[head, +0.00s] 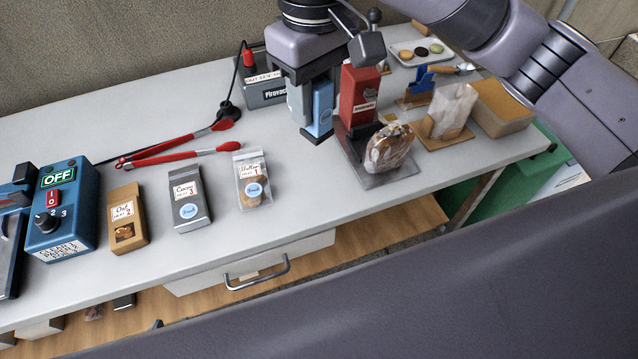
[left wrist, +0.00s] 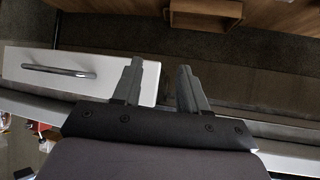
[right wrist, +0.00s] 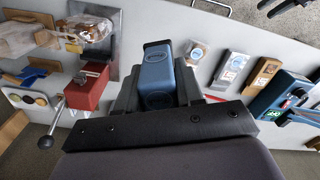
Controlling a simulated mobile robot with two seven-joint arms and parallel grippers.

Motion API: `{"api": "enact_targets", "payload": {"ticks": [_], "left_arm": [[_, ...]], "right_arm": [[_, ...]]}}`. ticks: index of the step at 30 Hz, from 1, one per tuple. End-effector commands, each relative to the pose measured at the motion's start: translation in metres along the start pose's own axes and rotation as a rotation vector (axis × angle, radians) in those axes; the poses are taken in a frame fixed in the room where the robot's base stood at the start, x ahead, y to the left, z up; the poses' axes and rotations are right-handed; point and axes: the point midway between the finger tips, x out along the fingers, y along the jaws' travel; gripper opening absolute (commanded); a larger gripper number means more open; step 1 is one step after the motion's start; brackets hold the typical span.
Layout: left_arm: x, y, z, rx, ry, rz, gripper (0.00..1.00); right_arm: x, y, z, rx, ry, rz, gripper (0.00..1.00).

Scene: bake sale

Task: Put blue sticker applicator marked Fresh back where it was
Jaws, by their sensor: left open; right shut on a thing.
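The blue sticker applicator (head: 323,104) is upright between the fingers of my right gripper (head: 312,100). The right gripper is shut on it, above or at the back of the white table, left of the red device; I cannot tell whether its base touches the table. In the right wrist view the applicator (right wrist: 157,75) shows its blue end with a small oval label, between the fingers. My left gripper (left wrist: 156,85) is open and empty in the left wrist view, near the drawer front and above the floor. The head view does not show its fingers.
A red device (head: 358,95) holds a bread bag (head: 388,148) beside it. Butter (head: 252,180), Cocoa (head: 188,197) and Oat (head: 128,219) packs lie left; Butter and Cocoa bear blue round stickers. A blue switch box (head: 62,215) stands far left.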

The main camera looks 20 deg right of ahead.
Motion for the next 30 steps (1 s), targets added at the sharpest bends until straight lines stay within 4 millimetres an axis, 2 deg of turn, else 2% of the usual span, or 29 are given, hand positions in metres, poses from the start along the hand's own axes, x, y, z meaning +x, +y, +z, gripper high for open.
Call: {"api": "enact_targets", "payload": {"ticks": [1, 3, 9, 12, 20, 27, 30], "left_arm": [[0.003, 0.000, 0.004, 0.000, 0.000, 0.000, 0.43], [0.004, 0.000, 0.006, 0.000, 0.000, 0.000, 0.43], [0.007, 0.000, 0.009, 0.000, 0.000, 0.000, 0.43], [0.008, 0.000, 0.011, 0.000, 0.000, -0.001, 0.43], [0.009, 0.000, 0.012, 0.000, 0.000, -0.001, 0.43], [0.011, 0.000, 0.015, 0.000, 0.000, -0.001, 0.43], [0.011, 0.000, 0.015, 0.000, 0.000, -0.001, 0.43]], "right_arm": [[0.019, 0.000, 0.001, 0.001, -0.005, -0.002, 0.10], [0.037, 0.000, 0.001, 0.002, -0.005, -0.001, 0.10], [0.089, 0.000, 0.001, 0.001, -0.004, -0.001, 0.10], [0.108, 0.000, 0.001, 0.002, -0.002, 0.000, 0.10], [0.130, 0.000, 0.000, 0.001, 0.000, -0.001, 0.10], [0.164, 0.000, 0.001, 0.002, -0.001, 0.000, 0.10], [0.169, 0.001, 0.000, 0.001, 0.000, 0.001, 0.10]]}}
